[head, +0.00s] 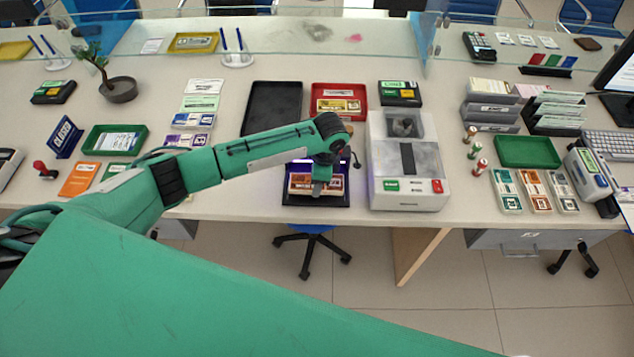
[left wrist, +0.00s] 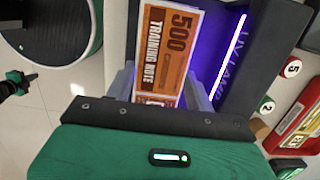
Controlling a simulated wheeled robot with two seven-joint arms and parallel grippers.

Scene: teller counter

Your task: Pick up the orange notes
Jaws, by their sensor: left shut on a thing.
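The orange notes (head: 301,184) lie in a dark tray-like device (head: 315,202) with a purple light at the counter's front edge. In the left wrist view the orange notes (left wrist: 168,50) read "500 TRAINING NOTE", and the glowing strip of the dark device (left wrist: 268,62) runs beside them. My left gripper (head: 322,184) reaches down over the notes from above. In the left wrist view my left gripper (left wrist: 158,84) has its grey fingers on both sides of the notes, shut on them. The gripper partly hides the notes in the head view. My right gripper is not in view.
A grey and white counting machine (head: 407,185) stands just right of the device. Behind are a black tray (head: 262,110) and a red tray (head: 325,90) with notes. Another orange bundle (head: 536,192) lies at the right. A glass screen (head: 290,38) crosses the back.

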